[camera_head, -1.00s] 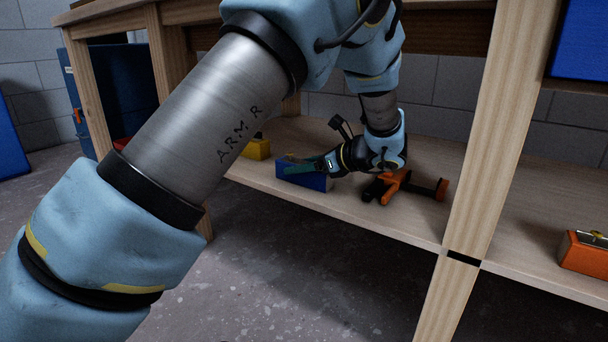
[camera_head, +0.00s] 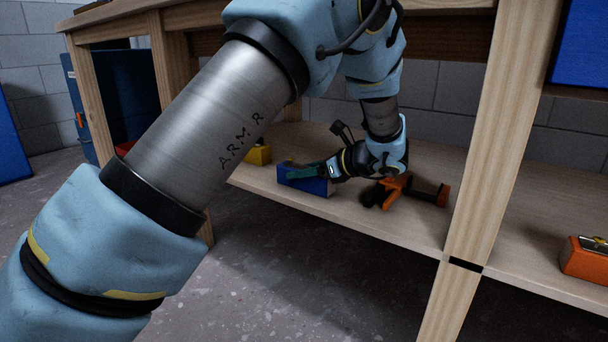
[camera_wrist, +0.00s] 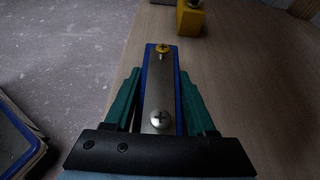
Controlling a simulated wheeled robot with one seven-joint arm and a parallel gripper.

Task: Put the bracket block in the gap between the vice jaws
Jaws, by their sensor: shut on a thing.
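A blue block (camera_head: 302,184) lies on the low wooden shelf, near its front edge. In the wrist view the blue block (camera_wrist: 160,92) has a grey metal plate on top with a brass screw at the far end and a silver screw at the near end. I take it as the bracket block. My gripper (camera_head: 303,170) has its teal fingers shut along both long sides of the block. In the wrist view my gripper (camera_wrist: 160,75) shows one finger on each side. I cannot make out vice jaws with certainty.
An orange and black tool (camera_head: 398,189) lies on the shelf just right of my wrist. A yellow block (camera_head: 258,155) stands behind and left of the blue one. An orange block (camera_head: 584,262) sits beyond the wooden post (camera_head: 478,170). Shelf between post and tool is clear.

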